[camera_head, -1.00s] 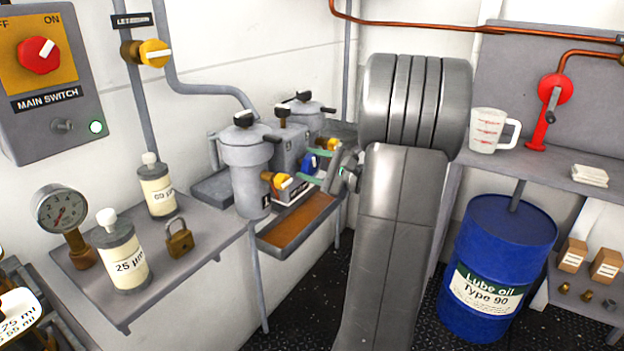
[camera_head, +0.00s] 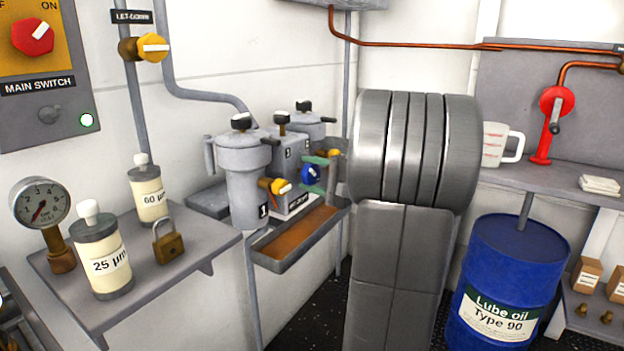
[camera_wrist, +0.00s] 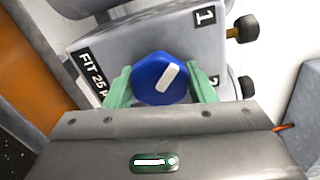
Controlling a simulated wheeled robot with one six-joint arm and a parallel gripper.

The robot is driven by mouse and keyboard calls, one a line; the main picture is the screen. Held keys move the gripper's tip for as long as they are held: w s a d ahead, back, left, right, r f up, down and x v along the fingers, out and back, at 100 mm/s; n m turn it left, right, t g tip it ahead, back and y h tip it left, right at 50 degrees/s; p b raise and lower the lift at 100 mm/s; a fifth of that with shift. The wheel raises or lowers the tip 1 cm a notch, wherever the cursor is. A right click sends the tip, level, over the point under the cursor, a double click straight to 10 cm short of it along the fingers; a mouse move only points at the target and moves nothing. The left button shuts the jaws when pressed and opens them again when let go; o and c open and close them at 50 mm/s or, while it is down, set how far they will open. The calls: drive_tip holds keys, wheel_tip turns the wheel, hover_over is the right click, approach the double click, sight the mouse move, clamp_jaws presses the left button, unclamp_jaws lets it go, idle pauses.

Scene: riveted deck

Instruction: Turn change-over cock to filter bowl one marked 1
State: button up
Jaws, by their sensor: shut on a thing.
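The change-over cock is a blue knob (camera_head: 310,174) with a white pointer bar, on the front of a grey block (camera_head: 290,150) between two filter bowls. In the wrist view the knob (camera_wrist: 160,78) sits between the green fingers of my gripper (camera_wrist: 161,86), which are shut on it. Its white bar slants to the upper right, roughly toward the label 1 (camera_wrist: 205,17). A label 2 is partly hidden behind the right finger. Filter bowl one (camera_head: 244,175), marked 1, stands left of the block. The second bowl (camera_head: 308,128) stands behind, partly hidden.
Yellow-handled cocks (camera_head: 281,187) sit close by the knob, low on the bowls. A drip tray (camera_head: 300,240) lies below. A shelf (camera_head: 140,275) with bottles, padlock and gauge is at left. A blue oil drum (camera_head: 510,270) stands at right.

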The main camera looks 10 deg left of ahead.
idle(0.3)
drive_tip(key=o, duration=1)
drive_tip(key=p+v, duration=0.2)
drive_tip(key=v, duration=1.1)
drive_tip(key=shift+s+d+p, duration=0.1)
drive_tip(key=shift+d+p, duration=0.2)
drive_tip(key=shift+d, duration=0.1)
drive_tip(key=b+x, duration=0.2)
drive_tip(key=x, duration=1.2)
drive_tip(key=shift+d, duration=0.1)
